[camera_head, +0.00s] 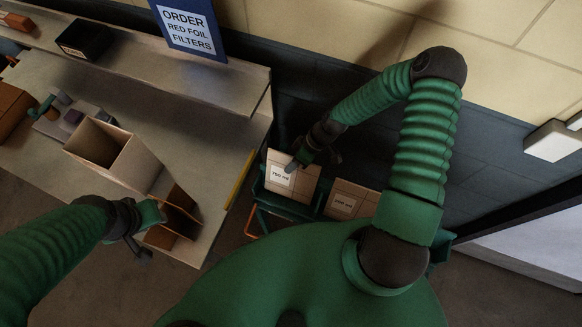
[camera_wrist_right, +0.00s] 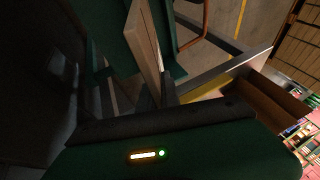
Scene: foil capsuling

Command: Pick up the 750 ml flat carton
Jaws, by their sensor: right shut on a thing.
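The 750 ml flat carton (camera_head: 303,186) is a tan panel with a white label, at the green rack beside the bench in the head view. My right gripper (camera_head: 301,164) is at its top edge, shut on it. In the right wrist view the carton (camera_wrist_right: 146,42) shows as a thin tan edge running up from between the fingers (camera_wrist_right: 156,92). I cannot tell whether it is clear of the rack. My left gripper (camera_head: 146,232) is over the front of the bench; its jaw gap is unclear.
A second flat carton (camera_head: 345,201) with a label stands to the right in the rack (camera_head: 273,203). The bench (camera_head: 215,137) carries an open tall carton (camera_head: 118,152) and a brown open box (camera_head: 178,217) near the left gripper. A dark wall (camera_head: 310,100) is close behind the rack.

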